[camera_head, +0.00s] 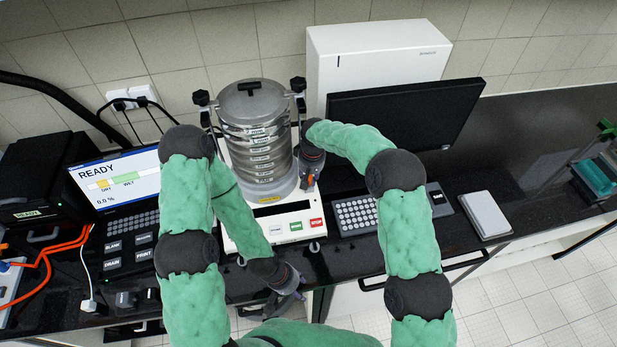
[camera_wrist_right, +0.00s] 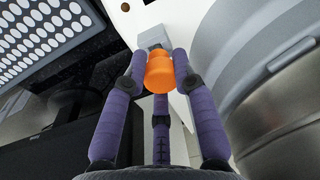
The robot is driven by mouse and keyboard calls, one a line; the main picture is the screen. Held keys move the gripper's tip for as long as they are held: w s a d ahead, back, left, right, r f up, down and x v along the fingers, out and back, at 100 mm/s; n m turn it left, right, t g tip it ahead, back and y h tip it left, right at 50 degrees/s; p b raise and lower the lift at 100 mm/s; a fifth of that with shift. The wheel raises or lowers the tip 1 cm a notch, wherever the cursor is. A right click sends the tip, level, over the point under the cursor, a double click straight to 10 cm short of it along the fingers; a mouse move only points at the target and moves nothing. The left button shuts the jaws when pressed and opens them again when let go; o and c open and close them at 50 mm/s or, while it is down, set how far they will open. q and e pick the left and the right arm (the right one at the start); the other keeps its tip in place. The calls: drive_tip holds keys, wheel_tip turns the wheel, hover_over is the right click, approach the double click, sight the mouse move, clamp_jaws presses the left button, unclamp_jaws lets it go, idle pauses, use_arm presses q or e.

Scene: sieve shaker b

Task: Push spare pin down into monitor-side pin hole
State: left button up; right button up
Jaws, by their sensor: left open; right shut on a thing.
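In the right wrist view the spare pin (camera_wrist_right: 160,72) has an orange head, and my right gripper (camera_wrist_right: 160,62) is shut on it. A small grey block (camera_wrist_right: 152,38) shows just beyond the pin; I cannot tell whether the pin's tip touches it or sits in a hole. The monitor-side pin hole is not clearly visible. In the head view my right gripper (camera_head: 309,182) is at the right side of the sieve shaker (camera_head: 268,222), beside its sieve stack (camera_head: 258,150). My left gripper (camera_head: 293,283) is open and empty near the counter's front edge.
A black monitor (camera_head: 405,110) and a keyboard (camera_head: 357,214) stand right of the shaker. A white box (camera_head: 375,60) is behind. A READY screen (camera_head: 118,180) stands at left. Clamp rods with black knobs (camera_head: 298,84) flank the stack.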

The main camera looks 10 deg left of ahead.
drive_tip(key=shift+d+f+b, duration=0.15)
drive_tip(key=shift+f+b, duration=0.25)
drive_tip(key=shift+f, duration=0.1)
idle(0.4)
drive_tip(key=shift+f+b, duration=0.1)
drive_tip(key=shift+b, duration=0.3)
idle(0.9)
drive_tip(key=o, duration=1)
drive_tip(key=shift+o, duration=0.2)
drive_tip(key=shift+w+a+r+p, duration=0.15)
drive_tip(key=shift+r+p, duration=0.6)
drive_tip(key=shift+r, duration=1)
drive_tip(key=shift+r+p, duration=1.15)
drive_tip(key=shift+r, duration=1.6)
drive_tip(key=shift+f, duration=0.1)
